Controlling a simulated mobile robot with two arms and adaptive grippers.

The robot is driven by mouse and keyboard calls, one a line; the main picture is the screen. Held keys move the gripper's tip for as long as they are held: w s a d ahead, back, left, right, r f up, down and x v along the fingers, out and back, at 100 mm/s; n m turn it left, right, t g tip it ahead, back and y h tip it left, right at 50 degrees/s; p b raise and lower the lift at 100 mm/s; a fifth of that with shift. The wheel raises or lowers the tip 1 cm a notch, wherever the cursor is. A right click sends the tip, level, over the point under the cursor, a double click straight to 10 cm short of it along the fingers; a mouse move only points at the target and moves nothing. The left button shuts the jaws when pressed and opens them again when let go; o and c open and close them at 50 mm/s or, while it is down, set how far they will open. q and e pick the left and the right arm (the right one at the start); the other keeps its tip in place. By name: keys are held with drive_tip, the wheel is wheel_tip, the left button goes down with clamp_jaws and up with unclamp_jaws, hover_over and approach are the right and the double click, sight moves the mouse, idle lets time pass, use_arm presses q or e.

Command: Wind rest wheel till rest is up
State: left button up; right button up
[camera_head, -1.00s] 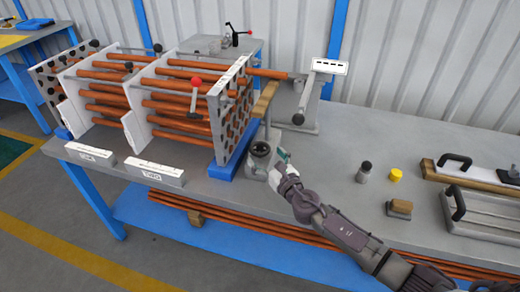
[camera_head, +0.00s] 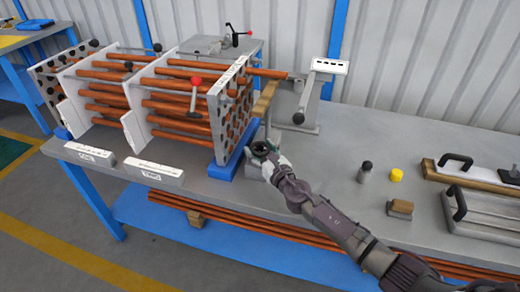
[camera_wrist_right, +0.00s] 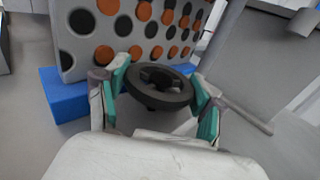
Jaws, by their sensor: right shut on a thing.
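The rest wheel (camera_head: 260,149) is a small black handwheel on a grey stand in front of the tube plate's right end. In the right wrist view the wheel (camera_wrist_right: 158,84) sits between the teal pads of my right gripper (camera_wrist_right: 155,95), which is shut on its rim. In the head view my right gripper (camera_head: 275,162) covers part of the wheel. The rest (camera_head: 266,98) is a wooden-topped bar on a post behind the wheel, near an orange tube that sticks out of the plate. My left gripper is not in view.
The perforated tube plate (camera_head: 232,115) with orange tubes stands left of the wheel on a blue base (camera_head: 228,168). The bench between is clear.

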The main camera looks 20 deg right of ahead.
drive_tip(key=shift+a+r+m+h+p, duration=0.1)
drive_tip(key=shift+m+h+p, duration=0.65)
drive_tip(key=shift+h, duration=0.35)
drive_tip(key=shift+m+h+p, duration=0.4)
drive_tip(key=shift+m+h, duration=0.25)
drive_tip(key=shift+h, duration=0.45)
drive_tip(key=shift+m+h, duration=0.6)
drive_tip(key=shift+h, duration=0.3)
drive_tip(key=shift+m+g+h, duration=0.3)
drive_tip(key=shift+m+h, duration=0.7)
drive_tip(key=shift+h, duration=0.5)
drive_tip(key=o, duration=1.1)
drive_tip(key=shift+o, duration=0.2)
drive_tip(key=shift+s, duration=0.1)
drive_tip(key=v, duration=1.2)
